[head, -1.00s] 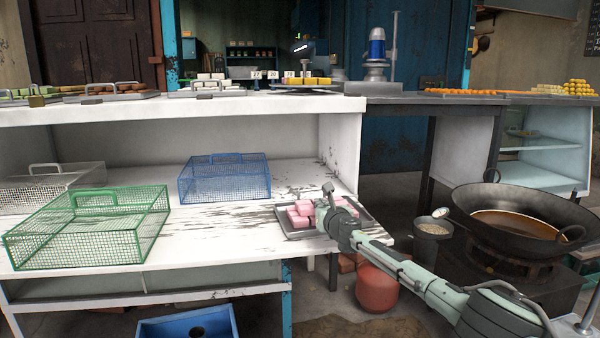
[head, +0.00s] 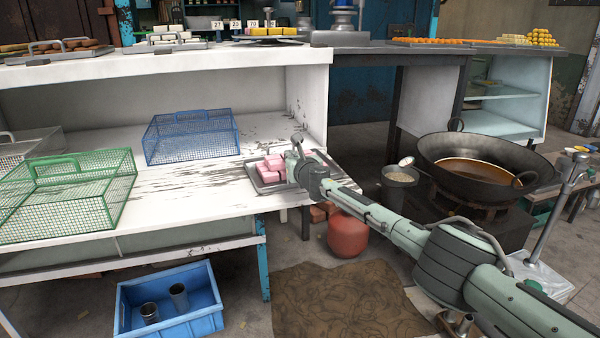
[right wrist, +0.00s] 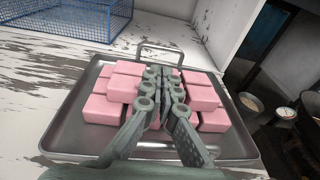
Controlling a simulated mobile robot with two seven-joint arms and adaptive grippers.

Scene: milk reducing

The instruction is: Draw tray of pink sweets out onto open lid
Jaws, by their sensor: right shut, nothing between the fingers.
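The metal tray (head: 263,190) of pink sweets (head: 273,164) lies near the right end of the worn white lower surface (head: 190,196). My right gripper (head: 296,152) is over the tray's right part, hiding some of it. In the right wrist view the shut fingers (right wrist: 160,74) are empty and point over the stacked pink blocks (right wrist: 112,93) toward the tray's wire handle (right wrist: 160,47). The tray rim (right wrist: 62,148) shows there too. I cannot tell whether the fingers touch the sweets. No part is clearly recognisable as an open lid. My left gripper is not in view.
A blue wire basket (head: 192,137) and a green one (head: 68,190) stand left of the tray. A large dark pan (head: 478,165) and a bucket (head: 400,188) are to the right. A blue crate (head: 170,300) and a red cylinder (head: 347,238) are on the floor.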

